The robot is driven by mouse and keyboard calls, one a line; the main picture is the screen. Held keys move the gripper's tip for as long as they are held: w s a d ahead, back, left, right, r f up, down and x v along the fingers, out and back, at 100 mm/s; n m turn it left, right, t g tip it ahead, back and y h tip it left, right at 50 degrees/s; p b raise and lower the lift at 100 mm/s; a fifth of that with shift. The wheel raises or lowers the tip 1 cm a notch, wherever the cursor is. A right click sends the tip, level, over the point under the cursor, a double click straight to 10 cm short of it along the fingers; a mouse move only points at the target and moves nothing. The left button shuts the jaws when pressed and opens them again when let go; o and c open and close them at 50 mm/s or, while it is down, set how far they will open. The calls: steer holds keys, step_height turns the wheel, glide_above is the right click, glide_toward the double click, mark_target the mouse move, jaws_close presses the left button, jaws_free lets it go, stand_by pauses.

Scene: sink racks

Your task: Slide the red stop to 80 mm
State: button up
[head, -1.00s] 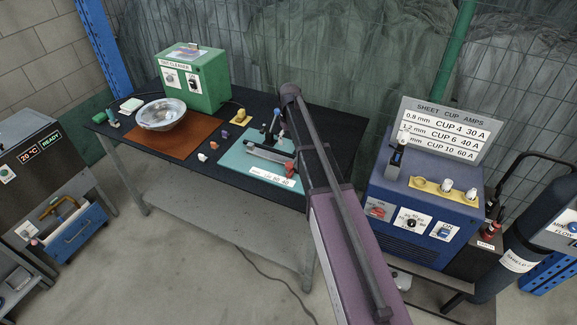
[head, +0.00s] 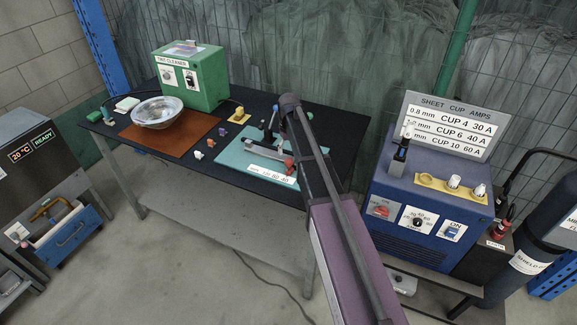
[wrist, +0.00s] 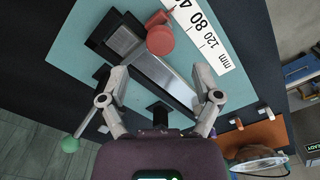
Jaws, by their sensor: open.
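The red stop (head: 289,167) sits at the right end of a grey metal rail (head: 265,152) on a teal mat (head: 234,155). In the wrist view the red stop (wrist: 160,40) lies beyond my fingertips, beside a white scale (wrist: 210,45) marked mm, 120, 80 and 40. Its exact reading cannot be told. The scale also shows in the head view (head: 270,175). My gripper (wrist: 161,74) is open and empty above the rail, its fingers spread to either side. In the head view my arm hides the gripper.
A lever with a green ball (wrist: 70,144) stands beside the rail. Several small coloured pieces (head: 198,155), a metal bowl (head: 157,112) on a brown mat and a green cleaner box (head: 190,76) are to the left. A blue welder (head: 420,205) stands right of the table.

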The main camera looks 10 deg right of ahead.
mark_target(288, 160)
steer(key=shift+f+b, duration=2.8)
steer(key=shift+f, duration=0.3)
jaws_close()
steer(key=shift+w+a, duration=0.1)
